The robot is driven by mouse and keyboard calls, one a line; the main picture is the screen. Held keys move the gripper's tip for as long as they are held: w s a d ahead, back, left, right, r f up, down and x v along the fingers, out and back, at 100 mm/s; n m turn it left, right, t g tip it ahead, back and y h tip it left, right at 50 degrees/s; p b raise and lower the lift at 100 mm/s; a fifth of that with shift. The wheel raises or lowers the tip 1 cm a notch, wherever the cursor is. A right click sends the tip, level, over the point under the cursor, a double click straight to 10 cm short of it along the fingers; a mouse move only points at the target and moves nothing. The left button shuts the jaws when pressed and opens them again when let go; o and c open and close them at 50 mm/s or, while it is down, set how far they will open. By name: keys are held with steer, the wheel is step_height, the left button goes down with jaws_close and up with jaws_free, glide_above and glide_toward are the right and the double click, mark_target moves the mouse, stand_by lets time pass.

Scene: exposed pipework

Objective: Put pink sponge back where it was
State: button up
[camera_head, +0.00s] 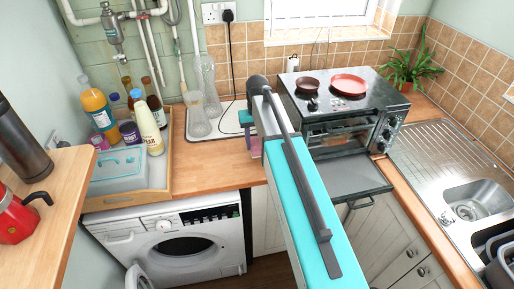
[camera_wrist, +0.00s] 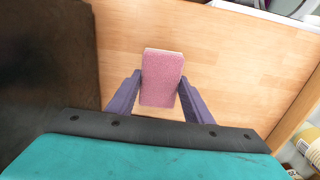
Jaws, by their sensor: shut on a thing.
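The pink sponge (camera_wrist: 162,78) is upright between the two purple fingers of my gripper (camera_wrist: 160,80) in the wrist view. The fingers are shut on its sides. Behind it is the wooden worktop (camera_wrist: 220,45); I cannot tell whether the sponge touches it. In the head view my arm reaches over the middle of the room, and my gripper (camera_head: 249,128) is partly hidden at its far end, left of the oven. Only a small pinkish bit of the sponge (camera_head: 256,149) shows there.
A black toaster oven (camera_head: 335,135) with two plates on top stands close on the right. A white tray (camera_head: 228,127) with clear glassware is at the back. A wooden tray of bottles (camera_head: 160,182) stands left. Bare worktop (camera_head: 205,170) lies between. The sink (camera_head: 480,200) is far right.

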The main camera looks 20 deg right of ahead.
mark_target(258, 144)
steer(key=shift+f, duration=0.65)
steer(key=shift+s+f+b, duration=0.25)
steer(key=shift+f+b, duration=0.3)
steer(key=shift+b, duration=0.15)
steer(key=shift+w+f, duration=0.1)
steer(key=shift+f, duration=0.35)
steer(key=shift+f, duration=0.2)
steer(key=o, duration=1)
steer(key=shift+r, duration=0.1)
steer(key=shift+r+b, duration=1.7)
steer(key=shift+r, duration=4.35)
